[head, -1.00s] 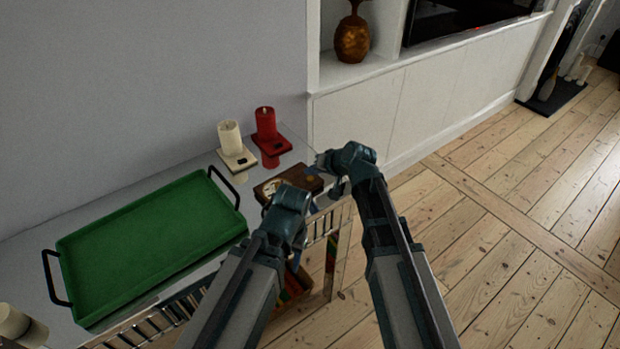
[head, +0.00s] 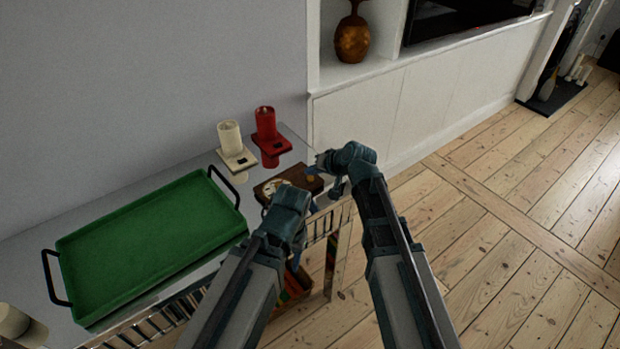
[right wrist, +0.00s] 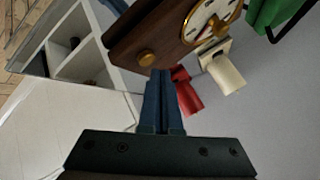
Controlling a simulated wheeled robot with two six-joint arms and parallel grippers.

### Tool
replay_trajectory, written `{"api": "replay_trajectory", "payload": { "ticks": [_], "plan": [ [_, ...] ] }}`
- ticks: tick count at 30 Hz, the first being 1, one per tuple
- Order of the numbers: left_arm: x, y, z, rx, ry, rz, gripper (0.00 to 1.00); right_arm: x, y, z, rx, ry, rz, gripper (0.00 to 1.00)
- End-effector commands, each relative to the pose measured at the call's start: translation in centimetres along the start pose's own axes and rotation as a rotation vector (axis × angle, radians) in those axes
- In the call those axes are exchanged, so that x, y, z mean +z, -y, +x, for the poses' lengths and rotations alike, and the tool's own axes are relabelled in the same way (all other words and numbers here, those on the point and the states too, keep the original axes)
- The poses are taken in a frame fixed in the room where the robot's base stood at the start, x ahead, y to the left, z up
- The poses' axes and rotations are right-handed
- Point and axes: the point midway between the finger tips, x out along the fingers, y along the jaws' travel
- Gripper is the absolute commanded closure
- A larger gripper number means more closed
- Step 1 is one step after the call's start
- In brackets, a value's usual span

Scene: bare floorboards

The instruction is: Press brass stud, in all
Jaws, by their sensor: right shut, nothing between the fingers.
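A dark wooden box (head: 272,188) with a round white, gold-rimmed dial stands near the right end of the table in the head view. The right wrist view shows the wooden box (right wrist: 165,35) close up, with its round brass stud (right wrist: 147,57) on the face beside the dial. My right gripper (right wrist: 160,73) is shut and empty, its blue fingertips at the box, just beside the stud in the picture. I cannot tell whether they touch it. In the head view my right gripper (head: 311,173) is at the box's right part. My left gripper (head: 290,203) is in front of the box, its fingers mostly hidden.
A green tray (head: 150,238) with black handles fills the table's left part. A white shelf unit (head: 400,115) stands to the right. The floorboards at right are clear.

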Motion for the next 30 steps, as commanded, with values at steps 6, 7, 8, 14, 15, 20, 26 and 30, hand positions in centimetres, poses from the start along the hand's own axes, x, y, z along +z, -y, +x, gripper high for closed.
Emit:
{"api": "replay_trajectory", "payload": {
  "ticks": [6, 7, 8, 14, 15, 20, 26, 30],
  "plan": [
    [-0.05, -0.08, 0.79, 0.0, 0.0, 0.0, 0.5, 0.4, -0.4, 0.56, 0.0, 0.0, 0.0, 1.0],
    [-0.05, -0.08, 0.78, 0.0, 0.0, 0.0, 0.5, 0.4, -0.4, 0.55, 0.0, 0.0, 0.0, 1.0],
    [-0.04, -0.07, 0.75, 0.0, 0.0, 0.0, 0.5, 0.38, -0.38, 0.53, 0.0, 0.0, 0.0, 1.0],
    [-0.04, -0.07, 0.69, 0.0, 0.0, 0.0, 0.5, 0.35, -0.35, 0.49, 0.0, 0.0, 0.0, 1.0],
    [-0.04, -0.07, 0.7, 0.0, 0.0, 0.0, 0.5, 0.36, -0.36, 0.49, 0.0, 0.0, 0.0, 1.0],
    [-0.05, -0.08, 0.81, 0.0, 0.0, 0.0, 0.5, 0.41, -0.41, 0.57, 0.0, 0.0, 0.0, 1.0],
    [-0.06, -0.1, 1.05, 0.0, 0.0, 0.0, 0.5, 0.54, -0.53, 0.73, 0.0, 0.0, 0.0, 1.0],
    [-0.07, -0.12, 1.21, 0.0, 0.0, 0.0, 0.5, 0.62, -0.62, 0.84, 0.0, 0.0, 0.0, 1.0]
  ]
}}
